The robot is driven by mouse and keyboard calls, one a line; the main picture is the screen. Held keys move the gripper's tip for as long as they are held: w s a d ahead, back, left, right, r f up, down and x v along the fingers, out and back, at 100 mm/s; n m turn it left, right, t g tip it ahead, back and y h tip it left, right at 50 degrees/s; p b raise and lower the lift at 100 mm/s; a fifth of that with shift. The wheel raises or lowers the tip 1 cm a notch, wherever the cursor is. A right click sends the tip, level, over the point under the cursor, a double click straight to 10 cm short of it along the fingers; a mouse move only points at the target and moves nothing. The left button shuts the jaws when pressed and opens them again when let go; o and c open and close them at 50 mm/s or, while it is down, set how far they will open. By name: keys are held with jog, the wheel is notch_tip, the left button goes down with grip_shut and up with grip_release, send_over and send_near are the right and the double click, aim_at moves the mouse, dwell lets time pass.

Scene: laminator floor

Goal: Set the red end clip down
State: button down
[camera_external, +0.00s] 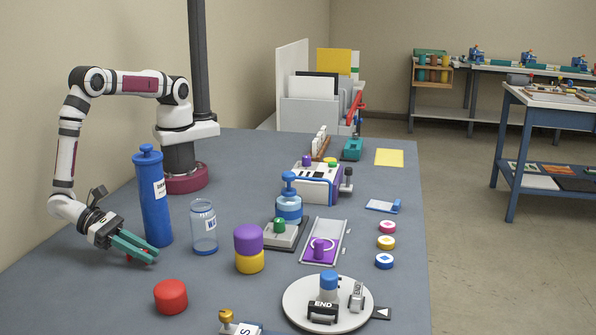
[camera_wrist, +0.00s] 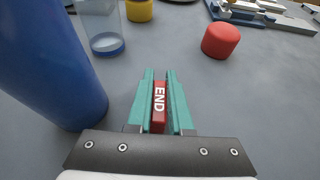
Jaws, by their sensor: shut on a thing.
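My gripper (camera_external: 136,248) is low over the left part of the grey table, beside the blue bottle. In the wrist view its teal fingers (camera_wrist: 159,108) are shut on the red end clip (camera_wrist: 159,112), whose side carries the white word END. In the external view only a small bit of red shows between the fingers, and most of the clip is hidden. I cannot tell whether the clip touches the table.
A tall blue bottle (camera_external: 154,200) stands close to my gripper, with a clear jar (camera_external: 203,230) to its right. A red cylinder (camera_external: 171,296) stands in front. Bare table lies ahead of the fingers.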

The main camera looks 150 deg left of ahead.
jog(key=c, duration=0.8)
grip_release()
jog(key=shift+f, duration=0.1)
jog(key=v, duration=0.7)
jog(key=shift+s+d, duration=0.2)
